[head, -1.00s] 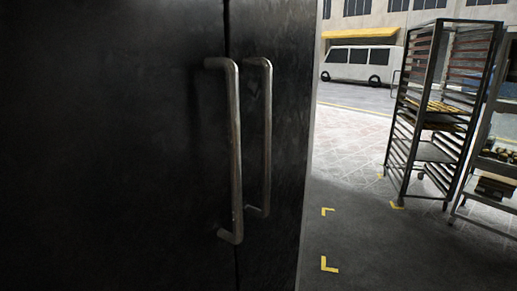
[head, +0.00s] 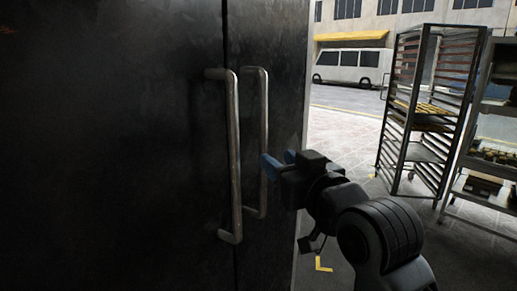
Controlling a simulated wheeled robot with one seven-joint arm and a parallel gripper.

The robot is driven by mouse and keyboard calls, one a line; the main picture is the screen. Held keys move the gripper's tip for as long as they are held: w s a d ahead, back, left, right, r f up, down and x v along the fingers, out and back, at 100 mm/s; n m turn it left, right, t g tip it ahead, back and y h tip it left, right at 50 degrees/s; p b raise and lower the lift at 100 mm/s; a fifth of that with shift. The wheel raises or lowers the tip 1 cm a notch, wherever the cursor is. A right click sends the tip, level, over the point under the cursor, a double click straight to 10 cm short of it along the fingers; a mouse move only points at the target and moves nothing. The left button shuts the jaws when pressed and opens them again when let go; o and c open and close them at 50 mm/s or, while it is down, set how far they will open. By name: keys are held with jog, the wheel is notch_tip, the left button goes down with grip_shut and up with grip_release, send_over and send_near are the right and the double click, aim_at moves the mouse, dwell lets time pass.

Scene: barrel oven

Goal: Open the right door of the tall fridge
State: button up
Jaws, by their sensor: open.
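The tall fridge has two dark doors that meet at a vertical seam, and both look shut. The left door (head: 110,150) fills the left of the head view with its long metal handle (head: 234,160). The narrower-looking right door (head: 283,100) has its own vertical bar handle (head: 264,95) just right of the seam. My gripper (head: 278,164) has blue fingertips, is open, and reaches in from the right. Its tips are at or very near the lower half of the right handle. I cannot tell whether they touch it or straddle it.
A tall rack (head: 428,110) with trays stands at the right, beside shelving (head: 490,165) holding goods. Floor between the fridge and rack is clear, with yellow corner marks (head: 323,264). A white van (head: 347,66) is parked far behind.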

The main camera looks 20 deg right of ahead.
aim_at(265, 149)
jog(key=shift+w+a+r+p, duration=0.1)
jog(key=shift+w+p, duration=0.15)
jog(key=shift+w, duration=1.7)
jog(key=shift+w+a+p, duration=0.1)
jog(key=shift+w+p, duration=0.15)
jog(key=shift+w, duration=1.7)
jog(key=shift+c, duration=0.3)
grip_shut()
